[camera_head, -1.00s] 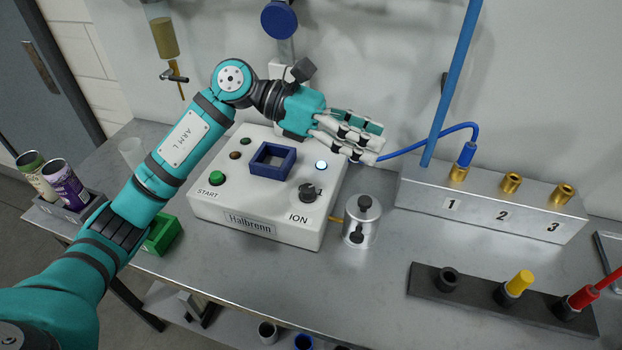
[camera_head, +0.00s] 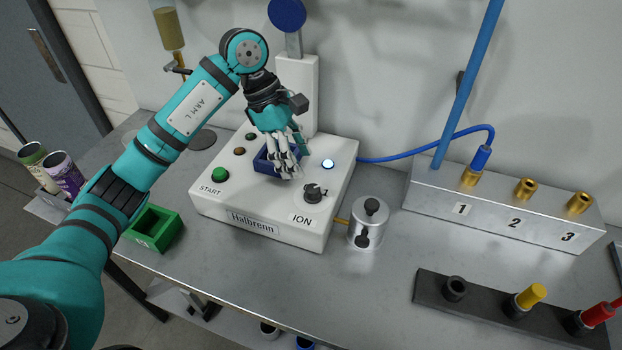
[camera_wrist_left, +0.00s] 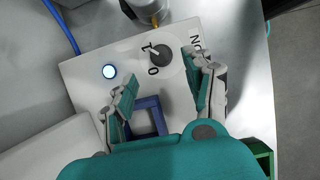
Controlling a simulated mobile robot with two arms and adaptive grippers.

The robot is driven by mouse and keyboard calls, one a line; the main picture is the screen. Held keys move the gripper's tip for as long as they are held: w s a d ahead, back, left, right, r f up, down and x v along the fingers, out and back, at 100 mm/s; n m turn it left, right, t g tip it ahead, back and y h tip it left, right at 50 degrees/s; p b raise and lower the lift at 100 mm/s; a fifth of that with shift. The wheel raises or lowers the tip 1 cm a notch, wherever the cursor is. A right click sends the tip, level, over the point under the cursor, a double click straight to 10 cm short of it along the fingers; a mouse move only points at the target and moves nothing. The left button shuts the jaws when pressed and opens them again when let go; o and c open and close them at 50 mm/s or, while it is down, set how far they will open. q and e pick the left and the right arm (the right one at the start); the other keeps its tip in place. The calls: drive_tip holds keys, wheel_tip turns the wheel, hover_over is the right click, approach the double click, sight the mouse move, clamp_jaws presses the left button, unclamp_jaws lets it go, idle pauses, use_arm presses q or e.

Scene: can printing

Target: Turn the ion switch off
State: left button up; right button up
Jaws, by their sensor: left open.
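The ION switch is a dark round knob (camera_head: 313,193) on the front right of the white Halbrenn box (camera_head: 232,211). In the left wrist view the knob (camera_wrist_left: 162,56) has marks I and O beside it, and its white pointer appears turned towards the I. My left gripper (camera_head: 289,174) points down over the box, above the blue square holder (camera_head: 263,161), to the left of the knob. In the wrist view its fingers (camera_wrist_left: 167,88) are spread and empty, with the knob ahead of them. They do not touch it. My right gripper is not in view.
A lit white-blue lamp (camera_head: 328,164) sits behind the knob. A metal canister (camera_head: 368,222) stands close to the box's right. The green START button (camera_head: 220,174) is at the box's left, and a green holder (camera_head: 154,229) stands beyond it.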

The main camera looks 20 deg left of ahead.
sight(313, 188)
use_arm(q)
drive_tip(key=p+x, duration=0.1)
drive_tip(key=x, duration=0.5)
drive_tip(key=shift+d, duration=0.2)
drive_tip(key=shift+p+x, duration=0.3)
drive_tip(key=shift+x, duration=0.5)
drive_tip(key=shift+c, duration=0.4)
